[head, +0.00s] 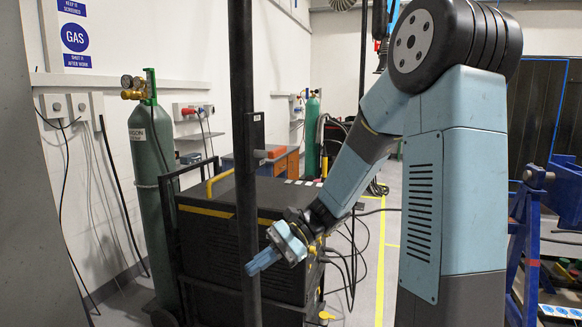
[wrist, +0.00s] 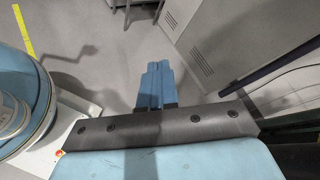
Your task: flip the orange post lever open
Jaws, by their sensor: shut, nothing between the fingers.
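A dark upright post (head: 243,90) stands in front of me in the head view, with a dark plate (head: 257,132) on its right side. A short orange-red lever (head: 275,153) sticks out to the right from the plate, roughly level. My gripper (head: 251,270) is below the lever, close to the lower part of the post in the picture; I cannot tell whether it touches the post. Its blue fingers are together and empty, and they also show in the wrist view (wrist: 157,68). I cannot make out the lever in the wrist view.
A black machine (head: 200,245) with a yellow stripe stands behind the post. Green gas cylinders (head: 148,165) stand by the wall, and an orange-fronted cabinet (head: 288,166) is behind the lever. A blue frame (head: 527,230) is at right. Grey floor lies around a yellow line (head: 381,255).

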